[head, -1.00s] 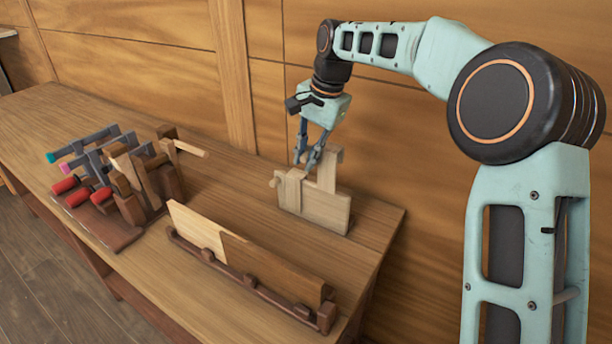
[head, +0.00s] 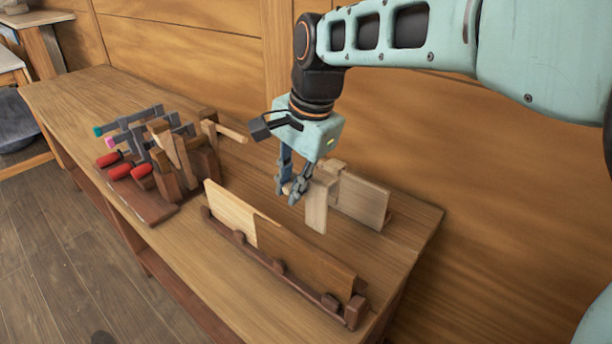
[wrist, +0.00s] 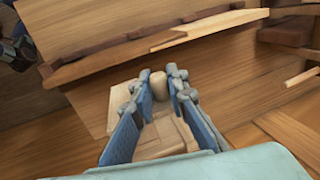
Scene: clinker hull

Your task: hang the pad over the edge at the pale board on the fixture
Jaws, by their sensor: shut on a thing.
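My gripper (head: 289,191) is shut on the pad (head: 317,207), a pale wooden piece with a flat hanging face, and holds it in the air above the bench, behind the fixture. In the wrist view, a rounded knob of the pad (wrist: 158,85) sits between my blue-lined fingers. The fixture (head: 275,266) is a dark low rail near the bench's front. In it stand the pale board (head: 230,212) at left and a brown board (head: 302,257) at right, edge to edge. The pad is apart from both boards in the picture.
A pale wooden stand (head: 362,200) is behind the pad, by the wall. A rack of clamps with red handles (head: 121,171) and wooden tools fills the left of the bench (head: 65,92). Bare bench top lies between the stand and the fixture.

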